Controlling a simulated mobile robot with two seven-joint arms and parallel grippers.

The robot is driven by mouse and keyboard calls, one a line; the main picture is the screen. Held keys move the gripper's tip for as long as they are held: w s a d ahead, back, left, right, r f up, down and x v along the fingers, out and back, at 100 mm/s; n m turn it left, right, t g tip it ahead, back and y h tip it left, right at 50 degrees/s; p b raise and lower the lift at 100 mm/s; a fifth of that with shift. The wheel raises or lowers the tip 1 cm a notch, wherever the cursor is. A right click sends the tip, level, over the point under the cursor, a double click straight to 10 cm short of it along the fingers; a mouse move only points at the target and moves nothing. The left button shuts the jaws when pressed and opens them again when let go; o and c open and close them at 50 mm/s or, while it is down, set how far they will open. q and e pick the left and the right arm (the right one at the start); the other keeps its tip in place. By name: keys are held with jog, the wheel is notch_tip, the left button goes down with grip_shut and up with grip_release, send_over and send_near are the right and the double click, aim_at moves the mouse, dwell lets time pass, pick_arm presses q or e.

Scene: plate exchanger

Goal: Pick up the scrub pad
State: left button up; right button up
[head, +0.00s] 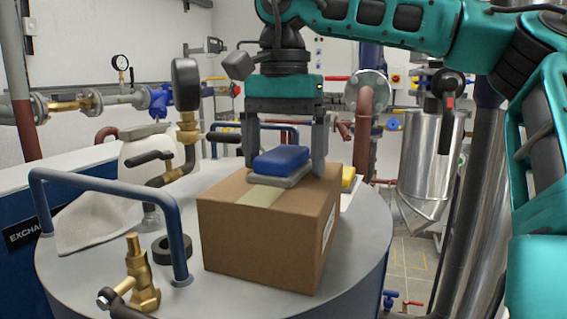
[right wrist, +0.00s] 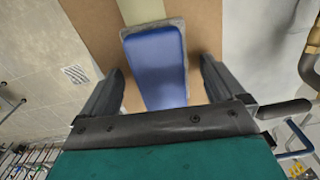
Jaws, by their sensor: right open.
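The scrub pad (head: 281,161) has a blue top and a grey underside. It lies on top of a cardboard box (head: 250,232). In the right wrist view the blue pad (right wrist: 156,66) lies between the fingers, with a gap on each side. My right gripper (head: 286,160) is open and points down over the box, its fingers on either side of the pad. It also shows in the right wrist view (right wrist: 158,82). My left gripper is not in view.
The box stands on a round grey tank top (head: 215,283) with blue handrails (head: 178,225). Brass valve fittings (head: 140,280), a black ring (head: 174,250), a white cloth (head: 95,225) and a white jug (head: 140,165) are to the left. Something yellow (head: 348,177) is behind the box.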

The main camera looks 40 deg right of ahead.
aim_at(285, 152)
jog(key=c, duration=1.2)
jog(key=shift+o, duration=0.2)
notch_tip(285, 152, up, 10)
jog(key=shift+r, duration=0.1)
jog(key=shift+s, duration=0.1)
